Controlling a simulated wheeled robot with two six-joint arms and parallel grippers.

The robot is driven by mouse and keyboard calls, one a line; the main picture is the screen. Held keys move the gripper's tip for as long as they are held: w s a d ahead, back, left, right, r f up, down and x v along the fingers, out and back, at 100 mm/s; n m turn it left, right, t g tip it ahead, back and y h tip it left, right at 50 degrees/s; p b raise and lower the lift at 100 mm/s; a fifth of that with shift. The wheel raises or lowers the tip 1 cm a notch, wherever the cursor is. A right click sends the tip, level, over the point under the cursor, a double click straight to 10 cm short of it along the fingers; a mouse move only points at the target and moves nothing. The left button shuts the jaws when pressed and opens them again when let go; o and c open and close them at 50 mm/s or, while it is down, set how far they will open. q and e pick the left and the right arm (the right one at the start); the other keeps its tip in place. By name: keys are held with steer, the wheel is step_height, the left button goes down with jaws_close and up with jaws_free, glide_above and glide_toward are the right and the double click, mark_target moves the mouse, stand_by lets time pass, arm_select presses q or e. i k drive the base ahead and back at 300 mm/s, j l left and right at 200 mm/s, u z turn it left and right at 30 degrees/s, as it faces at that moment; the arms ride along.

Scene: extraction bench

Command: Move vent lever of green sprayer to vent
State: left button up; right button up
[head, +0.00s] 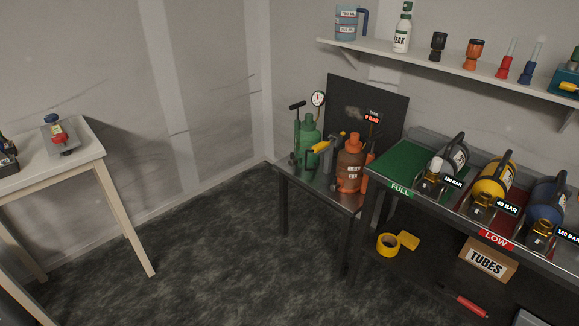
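The green sprayer (308,136) stands upright on a small metal table (324,183) near the room's corner. It has a dark pump handle on its left and a round white gauge (318,99) above it. A yellow lever-like part (321,147) shows at its lower right; I cannot tell whether this is the vent lever or what position it is in. An orange-brown sprayer (350,164) stands close to its right, with a sign reading 0 BAR (373,117) above. Neither of my grippers is in view.
A white table (80,150) stands at the left. A wall shelf (450,66) holds bottles and fittings. Yellow tape and a TUBES box (487,261) sit below the bench. The dark floor between is clear.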

mark_target(292, 161)
steer(key=i+j, duration=0.3)
steer(key=i, duration=0.15)
steer(key=i+j, duration=0.3)
steer(key=i, duration=0.15)
steer(key=i+j, duration=0.35)
steer(key=i+u, duration=0.05)
